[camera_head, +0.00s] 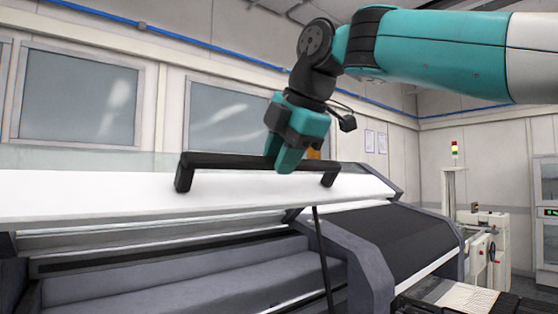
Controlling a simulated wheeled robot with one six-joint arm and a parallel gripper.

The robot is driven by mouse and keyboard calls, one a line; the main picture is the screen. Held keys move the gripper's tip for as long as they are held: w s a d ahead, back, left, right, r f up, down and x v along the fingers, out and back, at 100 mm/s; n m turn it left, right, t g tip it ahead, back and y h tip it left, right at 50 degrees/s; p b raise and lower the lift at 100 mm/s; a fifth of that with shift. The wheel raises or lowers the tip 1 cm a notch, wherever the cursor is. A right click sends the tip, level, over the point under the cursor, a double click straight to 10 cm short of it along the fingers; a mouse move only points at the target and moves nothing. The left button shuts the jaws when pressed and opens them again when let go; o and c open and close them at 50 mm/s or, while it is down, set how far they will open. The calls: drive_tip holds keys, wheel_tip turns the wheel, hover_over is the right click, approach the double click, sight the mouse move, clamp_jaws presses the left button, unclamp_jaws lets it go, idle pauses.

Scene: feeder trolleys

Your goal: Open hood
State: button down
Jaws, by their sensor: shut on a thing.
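The hood (110,198) is a long white panel across the left and middle of the view. It is raised, with a gap below its front edge showing the grey inside of the machine (190,275). A black bar handle (225,160) stands on two posts on the hood. My teal gripper (285,160) comes down from above and is shut on the handle's bar, right of its middle. The fingers cover part of the bar.
A dark strut or cable (322,260) runs down from the hood. A grey side panel (360,265) and a dark sloped cover (405,245) lie to the right. A signal-light post (454,155) and white equipment stand further right. Windows line the back wall.

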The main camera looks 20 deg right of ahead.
drive_tip(key=c, duration=0.9)
unclamp_jaws()
drive_tip(key=shift+r, duration=0.15)
drive_tip(key=shift+p+v, duration=6.6)
drive_tip(key=shift+v, duration=2.05)
